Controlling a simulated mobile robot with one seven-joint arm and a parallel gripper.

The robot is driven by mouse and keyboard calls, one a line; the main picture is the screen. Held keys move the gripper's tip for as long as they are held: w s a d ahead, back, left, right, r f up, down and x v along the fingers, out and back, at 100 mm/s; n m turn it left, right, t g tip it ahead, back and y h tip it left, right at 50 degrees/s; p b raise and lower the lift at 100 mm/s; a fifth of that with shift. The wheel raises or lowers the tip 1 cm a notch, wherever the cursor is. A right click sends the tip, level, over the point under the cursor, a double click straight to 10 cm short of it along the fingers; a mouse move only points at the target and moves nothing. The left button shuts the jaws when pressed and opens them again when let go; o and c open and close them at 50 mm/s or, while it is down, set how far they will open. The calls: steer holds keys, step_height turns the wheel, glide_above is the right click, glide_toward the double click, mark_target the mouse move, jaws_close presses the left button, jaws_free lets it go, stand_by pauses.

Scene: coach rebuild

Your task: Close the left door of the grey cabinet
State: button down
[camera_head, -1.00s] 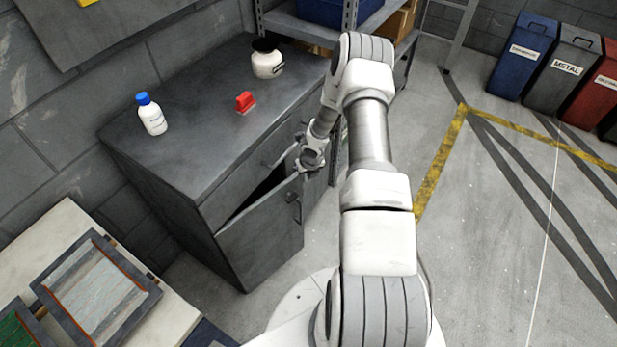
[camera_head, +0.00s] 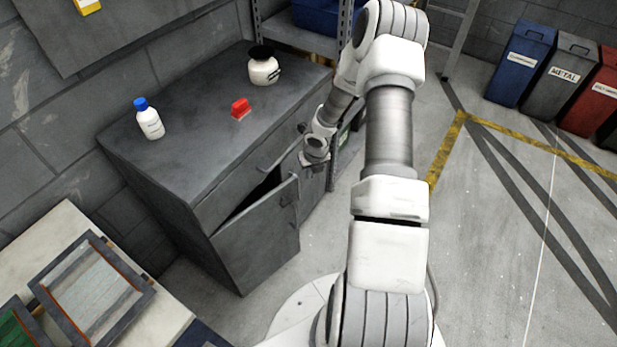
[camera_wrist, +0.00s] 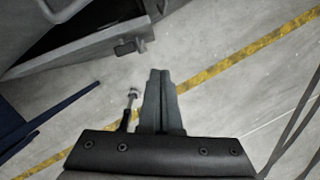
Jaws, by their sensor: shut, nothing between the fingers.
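The grey cabinet (camera_head: 160,185) stands against the wall in the head view. Its left door (camera_head: 258,240) is partly open, swung outward, with a dark gap above its top edge and a handle near its free edge. In the wrist view an edge of an open grey panel (camera_wrist: 90,45) shows at the upper left, with a handle above it. My gripper (camera_wrist: 160,75) is shut and empty, over the floor in that view. In the head view my gripper (camera_head: 312,160) is small, beside the cabinet front, to the right of and above the door's free edge; I cannot tell whether they touch.
On the cabinet top are a white bottle with a blue cap (camera_head: 149,120), a red block-like object (camera_head: 240,108) and a white jar (camera_head: 263,68). A shelf rack (camera_head: 300,40) stands behind. A table with frames (camera_head: 185,315) is at the lower left.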

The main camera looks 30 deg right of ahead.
steer(key=m+t+y+b, duration=0.1)
steer(key=m+b, duration=1.9)
steer(key=m, duration=1.2)
glide_toward(292, 189)
steer(key=f, duration=0.4)
steer(key=s+a+f, duration=0.1)
steer(key=shift+a+f, duration=0.1)
steer(key=shift+f, duration=0.3)
steer(key=shift+w+a+r, duration=0.1)
steer(key=shift+w+a, duration=0.1)
steer(key=shift+w, duration=0.6)
